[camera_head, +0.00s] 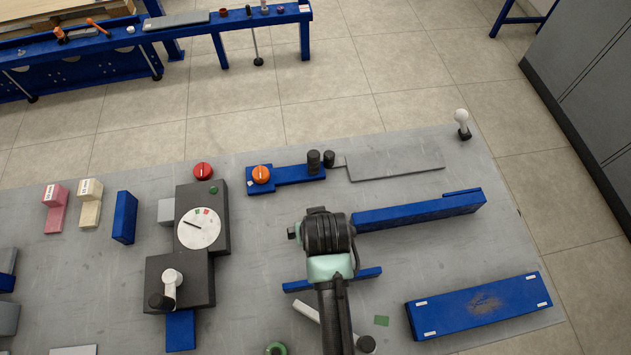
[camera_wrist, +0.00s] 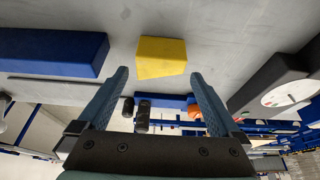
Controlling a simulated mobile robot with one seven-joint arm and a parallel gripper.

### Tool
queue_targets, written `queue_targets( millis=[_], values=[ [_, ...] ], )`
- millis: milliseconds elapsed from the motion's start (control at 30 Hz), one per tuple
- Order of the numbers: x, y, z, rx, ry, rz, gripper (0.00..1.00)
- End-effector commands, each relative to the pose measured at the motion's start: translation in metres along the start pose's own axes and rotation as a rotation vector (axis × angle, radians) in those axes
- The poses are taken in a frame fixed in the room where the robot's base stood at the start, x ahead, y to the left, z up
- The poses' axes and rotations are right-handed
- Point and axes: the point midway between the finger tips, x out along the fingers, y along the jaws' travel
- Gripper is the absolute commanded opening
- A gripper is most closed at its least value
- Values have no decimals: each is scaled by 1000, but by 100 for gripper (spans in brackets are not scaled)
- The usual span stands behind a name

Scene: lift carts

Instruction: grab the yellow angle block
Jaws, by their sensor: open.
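The yellow angle block (camera_wrist: 161,57) lies on the grey table top in the wrist view, near the top centre. My gripper (camera_wrist: 159,75) is open, with its two blue-grey fingers spread wide. In that picture the block appears between and just beyond the fingertips, with nothing held. I cannot tell whether a finger touches it. In the head view my arm's wrist (camera_head: 328,235) is over the middle right of the table. It hides the fingers, and the yellow block does not show there.
A dark box with a white dial (camera_head: 198,229) stands left of my arm. A long blue bar (camera_head: 420,210) lies to its right, and a blue block (camera_head: 480,305) lies front right. A pink block (camera_head: 55,210) and a cream block (camera_head: 88,212) stand far left.

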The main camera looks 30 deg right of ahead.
Motion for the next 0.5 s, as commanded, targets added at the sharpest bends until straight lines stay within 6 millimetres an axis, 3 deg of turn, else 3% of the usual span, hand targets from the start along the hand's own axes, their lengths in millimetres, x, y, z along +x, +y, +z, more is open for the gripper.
queue_targets(
  millis=[300,500],
  values=[
    [37,0,2,1,-1,0,100],
    [50,0,2,1,2,0,100]
  ],
)
